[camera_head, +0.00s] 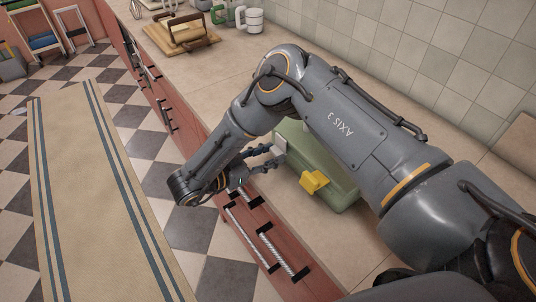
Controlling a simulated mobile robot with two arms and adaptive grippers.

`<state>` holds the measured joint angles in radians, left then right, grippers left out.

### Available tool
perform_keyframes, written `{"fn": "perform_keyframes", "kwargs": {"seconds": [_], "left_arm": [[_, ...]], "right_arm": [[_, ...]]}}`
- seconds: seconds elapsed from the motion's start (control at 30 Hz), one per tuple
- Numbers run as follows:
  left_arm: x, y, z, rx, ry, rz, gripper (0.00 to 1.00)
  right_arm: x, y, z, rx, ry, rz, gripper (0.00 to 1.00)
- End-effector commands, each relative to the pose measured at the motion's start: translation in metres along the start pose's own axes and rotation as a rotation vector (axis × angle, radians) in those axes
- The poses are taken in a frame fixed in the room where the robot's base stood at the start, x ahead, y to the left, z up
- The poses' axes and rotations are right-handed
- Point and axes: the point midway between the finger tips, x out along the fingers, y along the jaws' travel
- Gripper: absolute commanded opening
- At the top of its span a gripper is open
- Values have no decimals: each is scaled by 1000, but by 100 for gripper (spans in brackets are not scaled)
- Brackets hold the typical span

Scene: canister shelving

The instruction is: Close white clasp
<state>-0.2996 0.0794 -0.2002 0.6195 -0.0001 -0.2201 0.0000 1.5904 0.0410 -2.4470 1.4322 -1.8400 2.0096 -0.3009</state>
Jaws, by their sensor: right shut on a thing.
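A green box (297,135) stands on the counter, partly hidden behind my right arm. A yellow clasp (314,182) sticks out from the near side of the box. The white clasp (279,144) is on the same side, further left. My right gripper (278,155) reaches to it from the left, its fingers shut on the white clasp. The fingers are small here and partly cover the clasp. My left gripper is not in view.
A wooden board (180,38) with a brown-handled item stands further back, near white and green mugs (253,20). Drawers with bar handles (270,240) are below the counter edge. A tiled wall runs behind.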

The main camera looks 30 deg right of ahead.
Motion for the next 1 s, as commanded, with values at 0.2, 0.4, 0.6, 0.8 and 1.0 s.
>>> {"fn": "perform_keyframes", "kwargs": {"seconds": [0.2,0.4,0.6,0.8,1.0], "left_arm": [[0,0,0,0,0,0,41],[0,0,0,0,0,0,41],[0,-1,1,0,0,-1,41],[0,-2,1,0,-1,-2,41],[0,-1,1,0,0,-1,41]], "right_arm": [[1,1,1,-3,0,2,6],[1,1,1,-3,0,2,60],[0,0,0,-2,0,1,60],[-14,-1,0,-1,0,-3,60],[-54,-1,0,0,1,-5,60]]}}
